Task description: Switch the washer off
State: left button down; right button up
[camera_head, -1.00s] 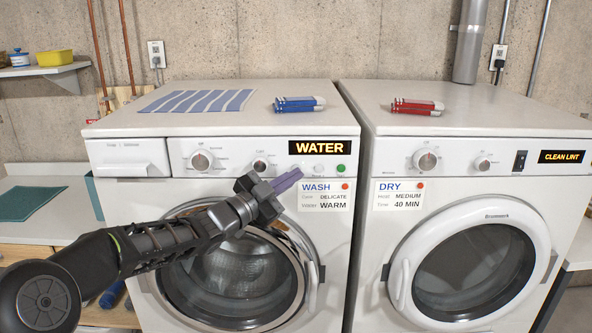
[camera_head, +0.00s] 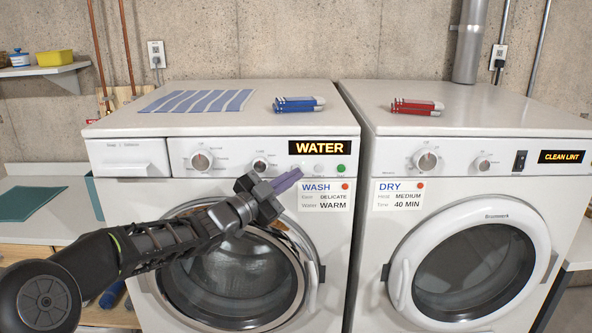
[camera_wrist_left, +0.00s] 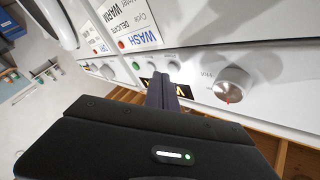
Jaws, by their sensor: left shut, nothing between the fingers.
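The washer (camera_head: 120,185) is the left white machine. Its panel carries a large dial (camera_head: 201,160), a smaller knob (camera_head: 260,165), a lit WATER display (camera_head: 318,147), a pale button (camera_head: 319,169) and a green button (camera_head: 341,168). In the left wrist view, the shut fingers (camera_wrist_left: 160,92) point at the panel, covering part of the display, with the green button (camera_wrist_left: 135,66) nearby. My right gripper is out of view.
The dryer (camera_head: 375,245) stands right of the washer, with a black rocker switch (camera_head: 520,160) and a CLEAN LINT display (camera_head: 564,157). Blue clips (camera_head: 299,104) and a striped cloth (camera_head: 196,101) lie on the washer top, red clips (camera_head: 417,107) on the dryer.

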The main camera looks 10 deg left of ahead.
pick_arm(q)
jog(key=shift+w, duration=0.1)
jog(key=shift+w+a, duration=0.15)
jog(key=shift+w, duration=0.15)
jog(key=shift+w, duration=0.15)
dwell(0.4)
jog(key=shift+s+b, duration=0.3)
jog(key=shift+s, duration=0.3)
jog(key=shift+s+d, duration=0.1)
jog(key=shift+d, duration=0.1)
